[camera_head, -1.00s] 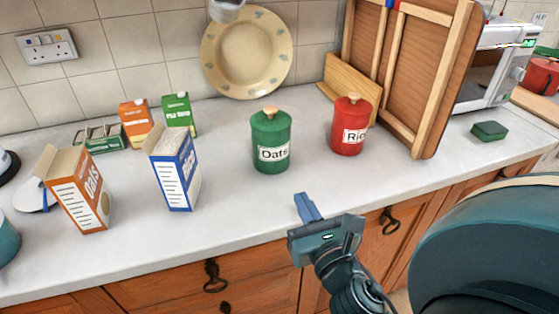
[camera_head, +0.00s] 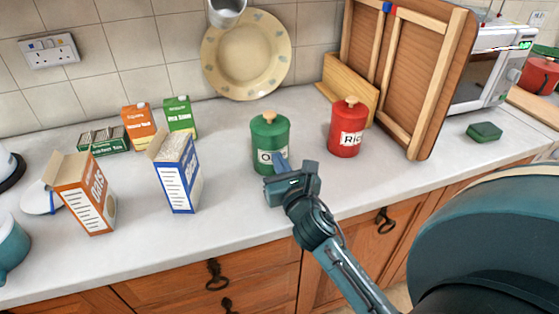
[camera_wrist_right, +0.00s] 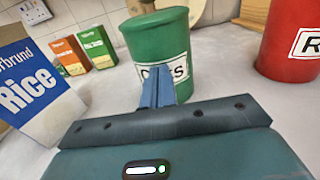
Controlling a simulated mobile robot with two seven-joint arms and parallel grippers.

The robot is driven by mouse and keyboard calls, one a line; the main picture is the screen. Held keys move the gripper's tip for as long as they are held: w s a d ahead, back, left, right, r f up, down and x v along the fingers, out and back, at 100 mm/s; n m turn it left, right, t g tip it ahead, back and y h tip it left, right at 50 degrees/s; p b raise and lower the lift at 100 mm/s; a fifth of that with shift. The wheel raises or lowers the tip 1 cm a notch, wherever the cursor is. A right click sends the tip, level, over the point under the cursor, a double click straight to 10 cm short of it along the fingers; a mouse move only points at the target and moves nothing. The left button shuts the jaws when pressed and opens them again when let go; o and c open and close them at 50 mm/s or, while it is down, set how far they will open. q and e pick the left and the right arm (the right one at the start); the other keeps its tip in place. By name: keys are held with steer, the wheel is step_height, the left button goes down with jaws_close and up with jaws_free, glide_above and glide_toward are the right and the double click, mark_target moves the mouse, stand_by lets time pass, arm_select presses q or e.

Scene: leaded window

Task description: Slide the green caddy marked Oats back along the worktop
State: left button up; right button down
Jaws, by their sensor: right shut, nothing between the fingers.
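The green caddy marked Oats (camera_head: 270,135) stands upright on the worktop (camera_head: 235,205), with a wooden knob on its lid. In the right wrist view the caddy (camera_wrist_right: 158,48) is straight ahead, its label partly hidden by my fingers. My right gripper (camera_head: 281,162) is shut and empty, its fingertips at the front of the caddy, over the label. In the wrist view the shut fingers (camera_wrist_right: 157,87) overlap the lower front of the caddy; I cannot tell whether they touch it. My left gripper is not in view.
A red Rice caddy (camera_head: 346,128) stands to the right. A blue Rice box (camera_head: 177,175) and an orange Oats box (camera_head: 84,197) stand to the left. Behind the green caddy, a plate (camera_head: 246,55) leans on the tiled wall, with clear worktop between.

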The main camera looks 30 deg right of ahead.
mark_target(272, 148)
steer(key=shift+w, duration=0.1)
steer(key=p+x, duration=0.1)
steer(key=x, duration=0.4)
steer(key=shift+r, duration=0.15)
steer(key=b+x, duration=0.1)
steer(key=x, duration=1.2)
steer(key=b+x, duration=0.1)
steer(key=x, duration=0.2)
steer(key=shift+w+f, duration=0.2)
steer(key=shift+w, duration=0.25)
steer(key=shift+r, duration=0.15)
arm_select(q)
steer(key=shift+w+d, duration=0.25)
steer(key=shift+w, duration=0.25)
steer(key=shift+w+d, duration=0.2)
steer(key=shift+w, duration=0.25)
arm_select(e)
steer(key=shift+s, duration=0.25)
